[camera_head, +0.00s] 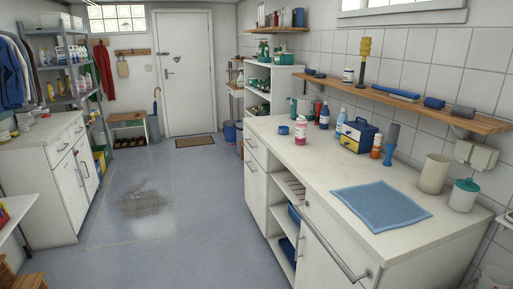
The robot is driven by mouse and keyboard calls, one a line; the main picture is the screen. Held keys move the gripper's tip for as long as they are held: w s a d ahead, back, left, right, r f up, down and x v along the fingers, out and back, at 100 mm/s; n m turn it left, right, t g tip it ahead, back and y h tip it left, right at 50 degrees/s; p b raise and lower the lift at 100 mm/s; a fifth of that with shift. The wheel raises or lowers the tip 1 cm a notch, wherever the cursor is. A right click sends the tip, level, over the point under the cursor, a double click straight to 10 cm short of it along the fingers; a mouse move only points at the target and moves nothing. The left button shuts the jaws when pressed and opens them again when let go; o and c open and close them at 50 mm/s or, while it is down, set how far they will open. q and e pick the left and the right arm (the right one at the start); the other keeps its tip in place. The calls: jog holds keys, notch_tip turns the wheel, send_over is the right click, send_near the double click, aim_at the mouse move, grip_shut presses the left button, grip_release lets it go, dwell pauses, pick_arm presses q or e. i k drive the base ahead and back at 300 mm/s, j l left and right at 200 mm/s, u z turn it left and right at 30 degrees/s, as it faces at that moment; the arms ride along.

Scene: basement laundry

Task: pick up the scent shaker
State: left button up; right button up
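Several small containers stand on the long white counter (290,150) at the right, and I cannot tell for certain which is the scent shaker. A pink and white container (301,131) stands upright near the counter's left edge, with a small blue cap or cup (283,130) beside it. A blue-topped white bottle (341,121) and an orange container (376,147) with a pale top stand farther right, either side of a dark blue and yellow box (356,136). Neither of my grippers is in view.
A wooden wall shelf (430,104) overhangs the counter's back. The floor (180,230) left of the counter is clear.

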aim_at(300, 126)
jog(key=i+z, duration=0.2)
jog(key=i, duration=0.2)
jog(key=i+j+z, duration=0.25)
jog(key=i, duration=0.2)
jog(key=l, duration=0.1)
